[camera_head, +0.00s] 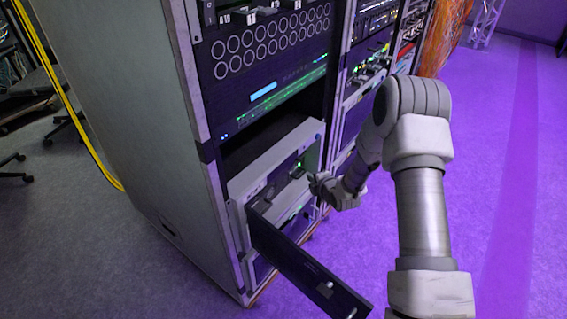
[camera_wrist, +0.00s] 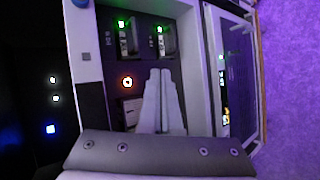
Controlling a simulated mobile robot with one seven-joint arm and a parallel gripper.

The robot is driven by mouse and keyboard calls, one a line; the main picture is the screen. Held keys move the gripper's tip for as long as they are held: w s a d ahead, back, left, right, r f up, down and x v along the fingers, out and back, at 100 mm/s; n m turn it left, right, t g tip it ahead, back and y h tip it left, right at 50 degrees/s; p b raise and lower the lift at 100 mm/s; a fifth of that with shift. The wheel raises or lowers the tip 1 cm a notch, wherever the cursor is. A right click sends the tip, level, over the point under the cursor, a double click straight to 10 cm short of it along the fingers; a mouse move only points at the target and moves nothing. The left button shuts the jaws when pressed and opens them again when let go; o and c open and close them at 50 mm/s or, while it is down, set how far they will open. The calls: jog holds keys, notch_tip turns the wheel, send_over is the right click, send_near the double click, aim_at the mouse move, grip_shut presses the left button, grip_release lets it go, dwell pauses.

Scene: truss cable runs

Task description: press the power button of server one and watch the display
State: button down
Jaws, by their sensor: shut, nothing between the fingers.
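A pale grey server unit (camera_head: 245,180) sits low in the rack, its dark front door (camera_head: 305,268) swung open toward me. My gripper (camera_head: 318,186) is in front of its right part, beside a small green light. In the wrist view my gripper (camera_wrist: 161,73) is shut and empty, its fingers pointing at the dark front panel. A round button with a glowing orange-red ring (camera_wrist: 127,82) lies just left of the fingertips. I cannot tell whether the fingers touch the panel. A small lit blue display (camera_head: 263,92) shows on the unit above. No label reading server one is legible.
Two modules with green lights, one left (camera_wrist: 127,40) and one right (camera_wrist: 162,41), sit above the button. The rack's side wall (camera_head: 130,110) stands left, with a yellow cable (camera_head: 75,110) beyond. Purple-lit floor at right is clear. The open door juts into the room below my gripper.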

jog(key=w+a+b, duration=0.1)
jog(key=w+a, duration=0.3)
jog(key=a, duration=0.2)
jog(key=shift+w+a, duration=0.2)
jog(key=shift+a, duration=0.15)
jog(key=shift+a+b, duration=0.1)
jog(key=shift+b, duration=0.35)
dwell(1.4)
jog(key=shift+w+a+b, duration=0.25)
jog(key=shift+b, duration=0.05)
